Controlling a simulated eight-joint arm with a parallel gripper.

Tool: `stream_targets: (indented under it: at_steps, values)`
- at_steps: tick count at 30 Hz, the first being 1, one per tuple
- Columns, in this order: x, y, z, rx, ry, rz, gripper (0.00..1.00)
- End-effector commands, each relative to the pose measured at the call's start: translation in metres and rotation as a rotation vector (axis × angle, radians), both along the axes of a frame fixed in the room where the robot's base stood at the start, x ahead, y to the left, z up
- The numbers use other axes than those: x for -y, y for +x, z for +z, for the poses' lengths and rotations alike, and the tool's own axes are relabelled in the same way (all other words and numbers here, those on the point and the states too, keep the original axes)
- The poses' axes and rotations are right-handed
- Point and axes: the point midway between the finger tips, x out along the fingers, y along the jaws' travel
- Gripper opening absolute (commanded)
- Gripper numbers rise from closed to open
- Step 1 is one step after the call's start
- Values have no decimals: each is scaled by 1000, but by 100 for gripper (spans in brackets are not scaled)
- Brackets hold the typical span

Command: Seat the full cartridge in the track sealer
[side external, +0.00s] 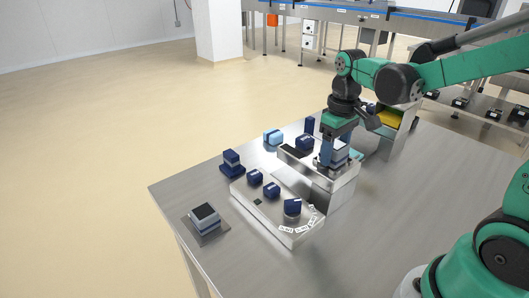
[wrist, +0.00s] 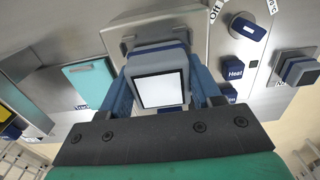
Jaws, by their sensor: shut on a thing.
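My gripper (side external: 336,152) points down over the raised steel block of the sealer (side external: 335,184). Its two blue fingers are shut on a grey and dark-blue cartridge with a pale top. In the wrist view the cartridge (wrist: 160,84) sits between the fingers of my gripper (wrist: 161,92), its white square face towards the camera. A steel plate of the sealer (wrist: 123,42) shows behind it. The cartridge is at the block's right end; I cannot tell whether it touches the block. A second, black-topped cartridge (side external: 205,212) stands on a grey plate at the table's front left.
A sloped control panel (side external: 270,220) with several dark-blue knobs stands in front of the block. A dark-blue piece (side external: 231,159) and a light-blue piece (side external: 272,136) stand left of it. A bin with yellow inside (side external: 390,118) stands behind.

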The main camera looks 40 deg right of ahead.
Motion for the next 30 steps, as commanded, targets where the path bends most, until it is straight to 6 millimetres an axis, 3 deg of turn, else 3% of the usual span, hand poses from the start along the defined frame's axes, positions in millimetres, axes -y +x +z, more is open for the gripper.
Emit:
stream_targets:
  at_steps: [7,8,11,21,30]
  values:
    - [0,0,-1,0,0,0,0]
    - [0,0,-1,0,0,0,66]
    - [0,0,-1,0,0,0,94]
    - [0,0,1,0,0,0,94]
    - [0,0,26,0,0,0,94]
